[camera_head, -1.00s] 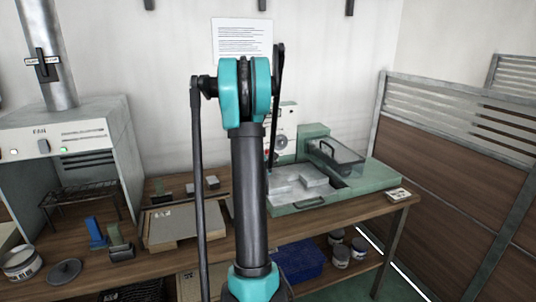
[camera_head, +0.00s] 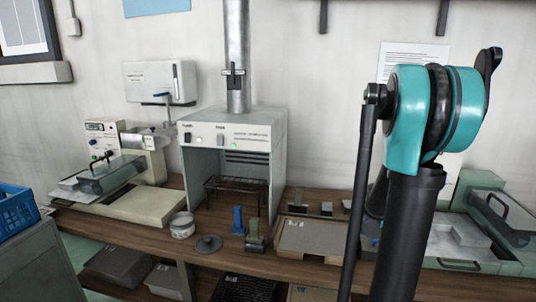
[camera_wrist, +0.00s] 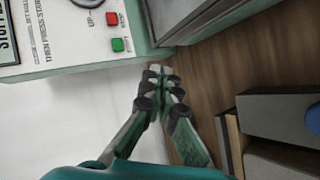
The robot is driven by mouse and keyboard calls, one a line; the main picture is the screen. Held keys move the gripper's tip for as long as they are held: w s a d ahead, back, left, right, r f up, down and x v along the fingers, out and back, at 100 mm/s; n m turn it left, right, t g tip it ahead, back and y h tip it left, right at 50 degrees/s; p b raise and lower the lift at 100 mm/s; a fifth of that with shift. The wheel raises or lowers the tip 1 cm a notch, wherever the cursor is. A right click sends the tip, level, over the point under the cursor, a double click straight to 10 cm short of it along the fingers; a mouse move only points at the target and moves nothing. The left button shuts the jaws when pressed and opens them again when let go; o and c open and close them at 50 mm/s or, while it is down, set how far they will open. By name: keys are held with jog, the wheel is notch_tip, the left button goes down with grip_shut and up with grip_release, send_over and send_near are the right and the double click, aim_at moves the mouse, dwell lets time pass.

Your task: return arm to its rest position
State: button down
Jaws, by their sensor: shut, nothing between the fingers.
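My gripper (camera_wrist: 160,78) shows in the wrist view with its two fingers together and nothing between them. It is in front of a pale machine panel (camera_wrist: 75,40) with a red and a green button, and the brown wooden bench top (camera_wrist: 205,85) lies beyond and to the right. In the head view my teal and black arm stands raised at the right. My gripper is not visible there.
A fume cabinet (camera_head: 228,130) stands mid-bench in the head view. A beige machine (camera_head: 140,195) is at left, a green machine (camera_head: 500,262) at right behind my arm. A flat tray (camera_head: 315,238), a white tub (camera_head: 182,225) and a blue crate (camera_head: 15,210) also show.

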jog(key=s+a+f+m+y, duration=0.1)
jog(key=s+a+m+y, duration=0.1)
jog(key=a, duration=0.7)
jog(key=s+a+f+m+g+y, duration=0.1)
jog(key=s+a+y, duration=0.3)
jog(key=a, duration=0.5)
jog(key=s+a+f+m+y, duration=0.1)
jog(key=s+a+m, duration=0.3)
jog(key=a, duration=0.5)
jog(key=shift+s+a+f+y, duration=0.1)
jog(key=shift+s+y, duration=0.8)
jog(key=shift+s, duration=0.3)
jog(key=s+f+g, duration=0.1)
jog(key=s+f, duration=0.1)
jog(key=s, duration=0.2)
jog(key=s+f+g, duration=0.1)
jog(key=s+f, duration=0.2)
jog(key=s, duration=0.1)
jog(key=s+f+g, duration=0.1)
jog(key=s+f, duration=0.1)
jog(key=s, duration=0.2)
jog(key=shift+s+f, duration=0.15)
jog(key=shift+d, duration=0.3)
